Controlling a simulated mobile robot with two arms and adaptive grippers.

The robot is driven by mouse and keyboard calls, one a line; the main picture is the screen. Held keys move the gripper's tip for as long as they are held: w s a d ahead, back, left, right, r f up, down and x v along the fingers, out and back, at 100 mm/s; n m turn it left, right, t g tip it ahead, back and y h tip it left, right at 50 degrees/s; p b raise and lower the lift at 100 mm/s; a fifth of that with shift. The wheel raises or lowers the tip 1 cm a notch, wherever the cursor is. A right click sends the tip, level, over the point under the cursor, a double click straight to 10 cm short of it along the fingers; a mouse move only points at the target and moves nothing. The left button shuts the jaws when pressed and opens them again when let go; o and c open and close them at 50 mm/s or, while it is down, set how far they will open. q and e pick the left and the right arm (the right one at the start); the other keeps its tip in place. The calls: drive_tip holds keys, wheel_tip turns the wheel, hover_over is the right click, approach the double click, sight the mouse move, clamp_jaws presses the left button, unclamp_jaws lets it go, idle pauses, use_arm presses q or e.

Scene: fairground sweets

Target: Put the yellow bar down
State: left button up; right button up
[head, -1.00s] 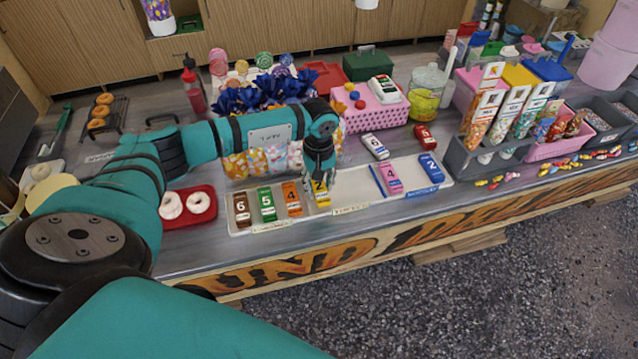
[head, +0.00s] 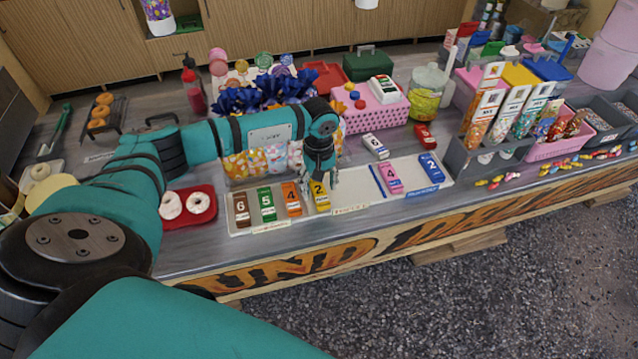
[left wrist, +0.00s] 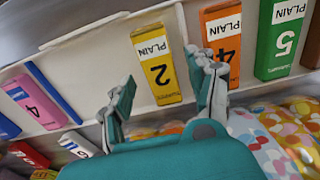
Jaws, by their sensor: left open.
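The yellow bar (head: 320,198), marked 2, lies in the white tray (head: 346,206), at the right end of a row beside the orange bar (head: 292,199). The left wrist view also shows the yellow bar (left wrist: 158,72), flat in the tray with its "PLAIN" label up. My left gripper (head: 319,174) is just behind and above the yellow bar. In the left wrist view, the left gripper's fingers (left wrist: 165,90) are spread with nothing between them, apart from the bar. My right gripper is not in view.
A green bar (head: 266,204) and a brown bar (head: 242,209) fill the tray's left end. A pink bar (head: 390,179) and a blue bar (head: 431,167) lie at its right end.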

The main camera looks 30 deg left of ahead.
sight(319, 190)
use_arm(q)
drive_tip(key=shift+w+r+b, duration=0.1)
drive_tip(key=shift+r+b, duration=0.3)
drive_tip(key=shift+r, duration=0.35)
wheel_tip(319, 190, up, 11)
drive_tip(key=b, duration=0.3)
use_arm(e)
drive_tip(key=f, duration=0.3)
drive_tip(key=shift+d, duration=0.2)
use_arm(q)
drive_tip(key=shift+o, duration=0.2)
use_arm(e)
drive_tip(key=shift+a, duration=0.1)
